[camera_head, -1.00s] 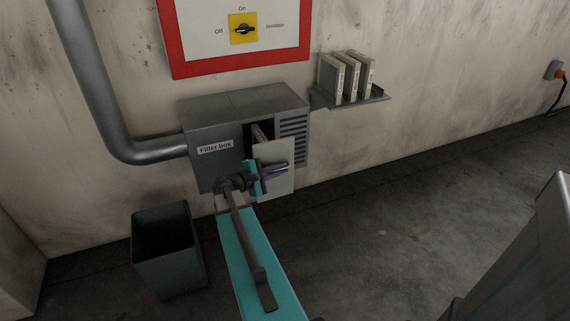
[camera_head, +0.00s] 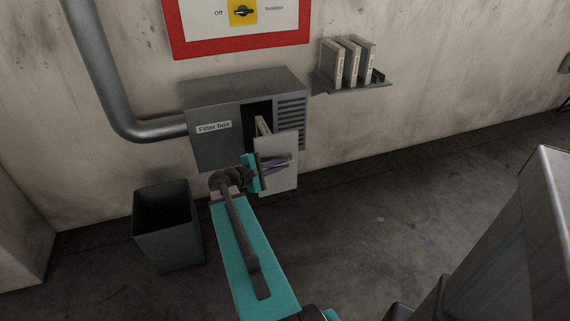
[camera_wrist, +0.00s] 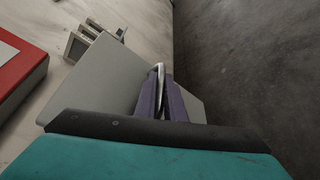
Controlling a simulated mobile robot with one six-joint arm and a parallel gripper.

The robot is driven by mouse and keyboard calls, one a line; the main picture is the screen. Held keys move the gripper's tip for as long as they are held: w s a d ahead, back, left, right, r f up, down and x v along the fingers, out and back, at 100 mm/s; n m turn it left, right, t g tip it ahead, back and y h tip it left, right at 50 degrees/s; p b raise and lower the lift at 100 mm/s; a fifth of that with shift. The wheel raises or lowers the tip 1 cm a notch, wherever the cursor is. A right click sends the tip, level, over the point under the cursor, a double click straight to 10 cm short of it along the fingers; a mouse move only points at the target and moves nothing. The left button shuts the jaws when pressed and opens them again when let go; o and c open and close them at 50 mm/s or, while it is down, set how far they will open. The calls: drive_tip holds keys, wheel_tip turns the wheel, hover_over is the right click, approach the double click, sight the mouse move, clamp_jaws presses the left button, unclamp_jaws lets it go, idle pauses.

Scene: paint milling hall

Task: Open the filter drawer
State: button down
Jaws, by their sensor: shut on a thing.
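The grey filter box (camera_head: 213,148) is fixed to the wall and bears a "Filter box" label. Its filter drawer, with a pale flat front (camera_head: 285,176), stands out from the dark slot. Part of a filter (camera_head: 263,126) shows behind the front's top edge. My gripper (camera_head: 275,165) is at the drawer front, its fingers shut on the handle. In the wrist view the purple fingers (camera_wrist: 166,104) close around the metal bar handle (camera_wrist: 159,75), against the pale drawer front (camera_wrist: 95,82). The inner end of the drawer is hidden.
A wall shelf (camera_head: 352,87) with several filters stands right of the box. A red-framed isolator panel (camera_head: 240,45) is above. An open dark bin (camera_head: 167,235) stands on the floor at lower left. A pipe (camera_head: 100,85) enters the box's left side.

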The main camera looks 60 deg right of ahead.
drive_tip(key=shift+w+r, duration=0.1)
drive_tip(key=shift+w, duration=0.05)
drive_tip(key=c, duration=2.1)
unclamp_jaws()
drive_tip(key=shift+d, duration=0.1)
drive_tip(key=shift+s, duration=0.25)
drive_tip(key=v, duration=1.3)
drive_tip(key=shift+w+a, duration=0.15)
drive_tip(key=shift+a, duration=0.2)
